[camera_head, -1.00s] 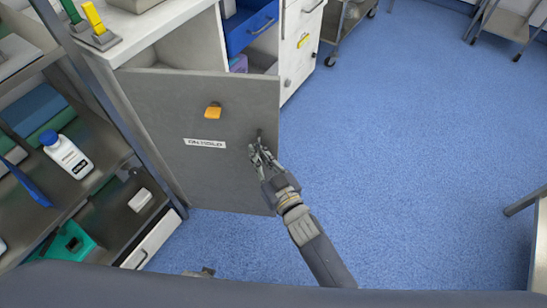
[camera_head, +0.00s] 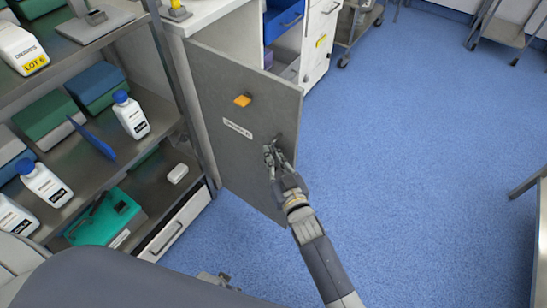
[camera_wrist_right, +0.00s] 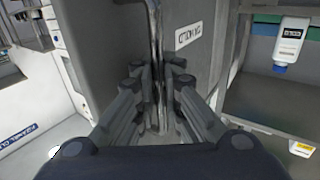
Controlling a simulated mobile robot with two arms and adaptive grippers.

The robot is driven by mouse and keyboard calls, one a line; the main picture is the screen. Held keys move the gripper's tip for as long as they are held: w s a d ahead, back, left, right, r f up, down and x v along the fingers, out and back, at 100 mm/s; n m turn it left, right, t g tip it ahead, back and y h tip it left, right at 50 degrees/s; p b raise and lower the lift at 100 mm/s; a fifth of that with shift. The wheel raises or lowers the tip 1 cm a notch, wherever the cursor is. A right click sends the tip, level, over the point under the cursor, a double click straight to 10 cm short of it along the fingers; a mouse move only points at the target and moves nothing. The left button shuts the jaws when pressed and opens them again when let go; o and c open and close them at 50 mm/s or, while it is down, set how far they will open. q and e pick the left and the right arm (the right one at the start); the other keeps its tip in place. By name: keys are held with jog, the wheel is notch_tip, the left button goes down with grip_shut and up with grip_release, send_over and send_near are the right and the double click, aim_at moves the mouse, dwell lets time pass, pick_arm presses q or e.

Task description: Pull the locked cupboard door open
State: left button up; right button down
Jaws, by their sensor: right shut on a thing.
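The grey cupboard door (camera_head: 228,115) stands ajar, swung out from the white cabinet. An orange knob-like lock piece (camera_head: 242,100) and a white label (camera_head: 238,128) are on its face. My right gripper (camera_head: 272,150) is at the door's handle (camera_head: 278,141), near the free edge. In the right wrist view, the fingers (camera_wrist_right: 157,95) are closed around the upright handle bar (camera_wrist_right: 155,50), with the label (camera_wrist_right: 189,35) beside it. A small grey part at the bottom edge (camera_head: 216,280) seems to be my left gripper; its fingers cannot be made out.
A metal shelf rack (camera_head: 160,185) with white bottles, boxes and a green case stands close on the left. A blue drawer (camera_head: 283,22) shows behind the door. A cart (camera_head: 357,22) stands at the back. The blue floor (camera_head: 410,150) to the right is clear.

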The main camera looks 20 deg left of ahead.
jog(key=shift+s+d+f, duration=0.15)
jog(key=shift+f, duration=0.1)
jog(key=c, duration=1.8)
grip_release()
jog(key=shift+d, duration=0.1)
jog(key=shift+o, duration=0.6)
jog(key=shift+s+r, duration=0.1)
jog(key=shift+r, duration=0.05)
jog(key=shift+s, duration=0.1)
